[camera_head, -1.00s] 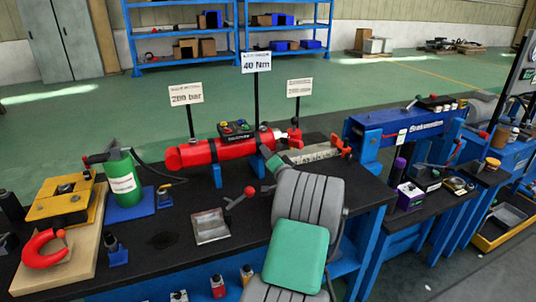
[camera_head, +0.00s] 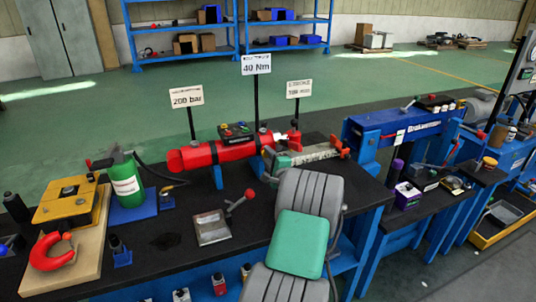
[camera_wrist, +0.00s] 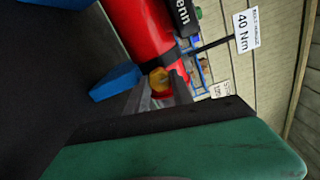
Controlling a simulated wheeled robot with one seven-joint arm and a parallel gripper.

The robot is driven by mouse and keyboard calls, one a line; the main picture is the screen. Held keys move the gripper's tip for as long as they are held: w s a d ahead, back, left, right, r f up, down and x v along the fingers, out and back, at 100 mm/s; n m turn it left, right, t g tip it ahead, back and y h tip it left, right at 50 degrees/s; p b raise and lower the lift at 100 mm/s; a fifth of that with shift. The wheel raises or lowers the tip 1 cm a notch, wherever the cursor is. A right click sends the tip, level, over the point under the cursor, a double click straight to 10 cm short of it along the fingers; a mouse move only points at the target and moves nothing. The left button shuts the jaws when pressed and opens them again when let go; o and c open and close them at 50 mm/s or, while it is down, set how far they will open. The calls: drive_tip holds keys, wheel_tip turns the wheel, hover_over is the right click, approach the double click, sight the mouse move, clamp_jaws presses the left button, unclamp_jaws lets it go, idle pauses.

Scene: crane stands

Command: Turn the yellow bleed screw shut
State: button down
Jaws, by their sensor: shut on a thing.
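The yellow bleed screw (camera_wrist: 158,80) is at the lower side of the red cylinder (camera_wrist: 140,30) in the wrist view. My gripper (camera_wrist: 160,94) is shut on it, with the grey fingers on either side. In the head view the red cylinder (camera_head: 215,152) lies across the bench on blue supports. My gripper (camera_head: 268,162) is at the front of its right part, and my arm comes from the lower right. The screw is hidden behind my gripper there.
The black bench (camera_head: 160,240) carries a green bottle (camera_head: 126,180), a red shackle (camera_head: 48,252) and a metal tray (camera_head: 211,228) left of my arm. A red-knobbed lever (camera_head: 240,203) stands near the tray. Signs on posts, one reading 40 Nm (camera_head: 256,64), rise behind the cylinder.

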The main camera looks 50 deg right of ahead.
drive_tip(key=shift+m, duration=0.5)
drive_tip(key=c, duration=1.1)
unclamp_jaws()
drive_tip(key=shift+f, duration=0.15)
